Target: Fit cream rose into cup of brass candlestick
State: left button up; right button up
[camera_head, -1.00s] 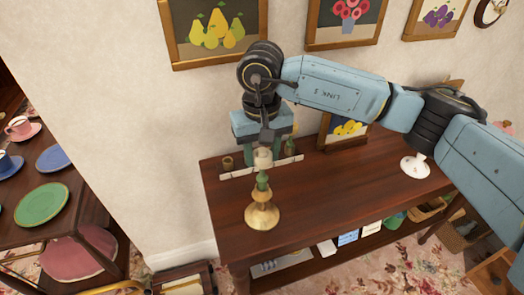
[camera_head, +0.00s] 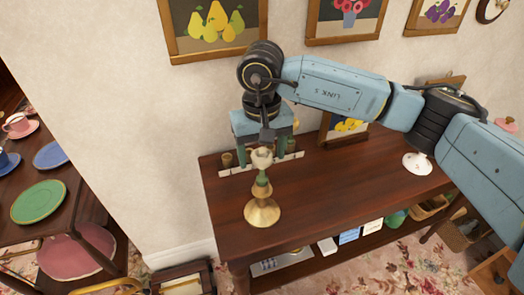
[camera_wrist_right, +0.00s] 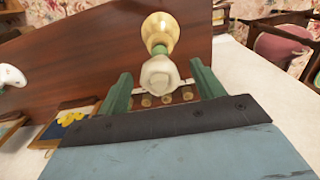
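The brass candlestick (camera_head: 262,213) stands upright near the front left part of the dark wooden table. The cream rose (camera_head: 262,158) stands upright above it, with its green stem running down to the brass cup; how deep the stem sits I cannot tell. My right gripper (camera_head: 262,152) is open, with its green fingers beyond the rose in the head view. In the right wrist view the gripper (camera_wrist_right: 162,88) has a finger on either side of the rose (camera_wrist_right: 158,73), with gaps at both sides. The candlestick (camera_wrist_right: 161,30) shows beyond the rose. My left gripper is not in view.
A pale strip (camera_head: 232,171) with several small brass cups lies behind the candlestick by the wall. A white footed object (camera_head: 417,164) stands at the table's right. A framed yellow picture (camera_head: 345,127) leans at the back. The table's middle is clear.

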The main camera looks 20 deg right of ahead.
notch_tip(320, 180, up, 13)
jog(key=shift+r, duration=0.2)
dwell(0.5)
